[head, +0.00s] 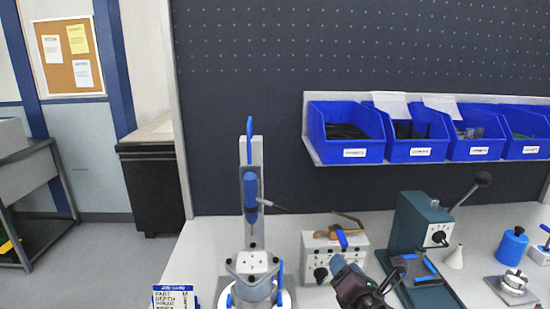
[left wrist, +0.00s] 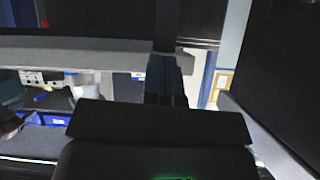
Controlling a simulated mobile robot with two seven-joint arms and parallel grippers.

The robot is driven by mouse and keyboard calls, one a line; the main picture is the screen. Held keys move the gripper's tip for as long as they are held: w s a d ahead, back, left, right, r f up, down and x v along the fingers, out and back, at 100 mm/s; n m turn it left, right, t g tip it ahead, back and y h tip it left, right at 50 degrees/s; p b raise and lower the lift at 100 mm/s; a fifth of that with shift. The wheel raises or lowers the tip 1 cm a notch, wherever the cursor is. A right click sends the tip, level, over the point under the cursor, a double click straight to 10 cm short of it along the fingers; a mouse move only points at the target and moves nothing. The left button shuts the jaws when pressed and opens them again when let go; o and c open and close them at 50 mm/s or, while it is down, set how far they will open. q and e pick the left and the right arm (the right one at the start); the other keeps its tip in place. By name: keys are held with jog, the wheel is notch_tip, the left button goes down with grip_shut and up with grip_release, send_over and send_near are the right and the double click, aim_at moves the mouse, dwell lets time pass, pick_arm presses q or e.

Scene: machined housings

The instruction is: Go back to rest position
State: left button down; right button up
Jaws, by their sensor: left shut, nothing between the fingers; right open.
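My right gripper (head: 342,268) comes into the head view at the bottom centre. It is open, in front of a light grey box with knobs (head: 310,255), and its fingers partly overlap that box in the picture. I see nothing held in it. My left gripper is out of the head view. In the left wrist view its dark fingers (left wrist: 167,80) are together, shut and empty, with the dark gripper body below them.
On the bench (head: 215,240) stand an upright press with blue handles (head: 250,200), a green lever press (head: 412,230) and a blue weight (head: 512,245). Blue bins (head: 345,135) sit on a shelf behind. A sign (head: 176,298) stands front left. Open floor lies left of the bench.

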jog(key=s+d+f+m+g+h, duration=0.1)
jog(key=s+d+f+m, duration=0.2)
jog(key=s+f+m, duration=0.4)
jog(key=s+d+f+m+g+h, duration=0.1)
jog(key=s+d+f+m+g, duration=0.1)
jog(key=s+d+f+m, duration=0.2)
jog(key=s+d+f+m+g+h, duration=0.1)
jog(key=s+d+f+m, duration=0.3)
jog(key=s+f+m, duration=0.6)
jog(key=s+m+g, duration=0.1)
jog(key=s+m, duration=0.4)
jog(key=m, duration=0.3)
jog(key=shift+s+f, duration=0.35)
